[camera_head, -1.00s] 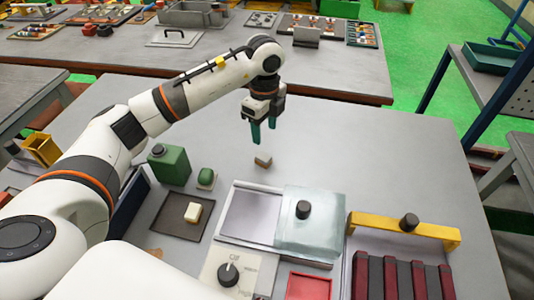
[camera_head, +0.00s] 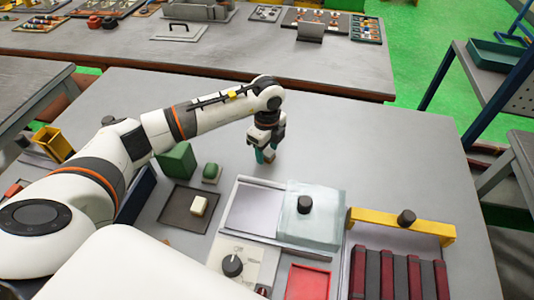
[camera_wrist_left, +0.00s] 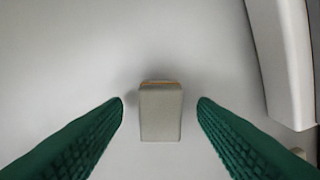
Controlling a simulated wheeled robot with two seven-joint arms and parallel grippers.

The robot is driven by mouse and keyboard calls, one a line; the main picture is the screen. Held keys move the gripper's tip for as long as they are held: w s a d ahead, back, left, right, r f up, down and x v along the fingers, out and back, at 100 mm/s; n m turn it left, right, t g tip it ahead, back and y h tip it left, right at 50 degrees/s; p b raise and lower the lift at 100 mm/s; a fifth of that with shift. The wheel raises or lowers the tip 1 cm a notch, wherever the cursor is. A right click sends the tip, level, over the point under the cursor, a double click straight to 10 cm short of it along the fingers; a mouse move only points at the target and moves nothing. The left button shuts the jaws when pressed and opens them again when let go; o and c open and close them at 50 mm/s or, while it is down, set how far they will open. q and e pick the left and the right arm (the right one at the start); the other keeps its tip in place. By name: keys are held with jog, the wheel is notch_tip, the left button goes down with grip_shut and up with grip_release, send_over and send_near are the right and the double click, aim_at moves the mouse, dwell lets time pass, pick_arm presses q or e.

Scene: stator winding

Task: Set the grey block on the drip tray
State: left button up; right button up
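The grey block (camera_head: 270,155) stands on the table, mostly hidden by my left gripper in the head view. In the left wrist view the grey block (camera_wrist_left: 161,111) sits between the two green fingertips, with a gap on each side. My left gripper (camera_head: 266,157) is open and down around the block; its fingers also frame it in the wrist view (camera_wrist_left: 160,103). A shallow dark tray (camera_head: 178,222) with a cream block on it lies left of a pale metal tray (camera_head: 252,210). I cannot tell which one is the drip tray. My right gripper is not in view.
A clear cover with a black knob (camera_head: 304,204) adjoins the metal tray. A green box (camera_head: 177,160) and a green rounded piece (camera_head: 211,172) stand left of the gripper. A yellow bar (camera_head: 385,225) and dark red strips are at right. The table behind the gripper is clear.

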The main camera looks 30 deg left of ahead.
pick_arm(q)
grip_shut()
